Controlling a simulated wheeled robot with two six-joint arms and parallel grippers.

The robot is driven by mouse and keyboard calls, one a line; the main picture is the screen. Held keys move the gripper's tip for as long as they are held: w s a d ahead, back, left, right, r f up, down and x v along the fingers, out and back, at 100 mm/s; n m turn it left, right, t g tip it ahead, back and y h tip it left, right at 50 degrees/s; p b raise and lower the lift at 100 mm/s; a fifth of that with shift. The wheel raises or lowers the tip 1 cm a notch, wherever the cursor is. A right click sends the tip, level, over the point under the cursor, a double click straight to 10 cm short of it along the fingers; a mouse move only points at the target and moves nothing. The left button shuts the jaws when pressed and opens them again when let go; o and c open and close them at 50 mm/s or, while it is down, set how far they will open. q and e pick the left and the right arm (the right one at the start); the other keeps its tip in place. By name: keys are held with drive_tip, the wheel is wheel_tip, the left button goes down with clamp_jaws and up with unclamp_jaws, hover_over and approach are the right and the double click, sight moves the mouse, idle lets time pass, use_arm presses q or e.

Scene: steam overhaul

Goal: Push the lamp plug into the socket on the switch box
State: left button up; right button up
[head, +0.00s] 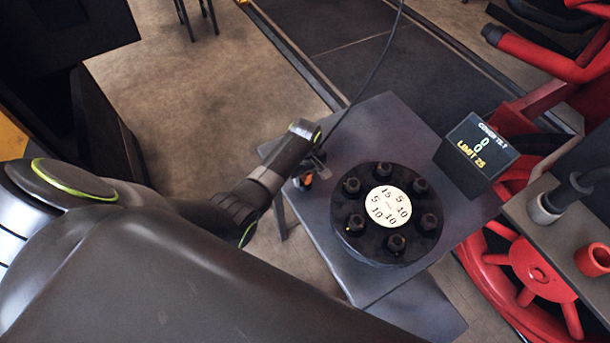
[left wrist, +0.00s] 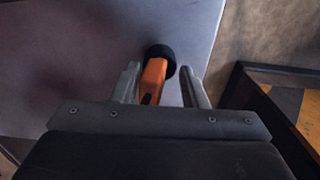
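An orange piece with a round black end (left wrist: 153,78) shows between my left gripper's fingers in the left wrist view; I cannot tell for sure that it is the lamp plug. My left gripper (left wrist: 158,69) is open around it, with a visible gap to the right finger. In the head view my left gripper (head: 308,172) is at the left edge of the grey table (head: 375,120), and a bit of the orange piece (head: 304,181) shows beneath it. A switch box with a socket cannot be made out for certain. My right gripper is not in view.
A black bolted round cover (head: 372,243) stands on the table, right of my left gripper. A display box (head: 476,152) stands at the table's right corner. A grey surface with a red cup-like part (head: 594,259) and a red wheel (head: 540,278) are at right. A thin black cable (head: 375,68) hangs nearby.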

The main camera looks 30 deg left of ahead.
use_arm(q)
drive_tip(key=shift+f+b, duration=0.2)
drive_tip(key=shift+b, duration=0.35)
wheel_tip(320, 180, up, 14)
drive_tip(key=f+b, duration=0.1)
drive_tip(key=b, duration=0.1)
wheel_tip(320, 180, up, 5)
drive_tip(key=p, duration=0.4)
hover_over(305, 176)
drive_tip(key=shift+f, duration=0.1)
drive_tip(key=shift+f, duration=0.1)
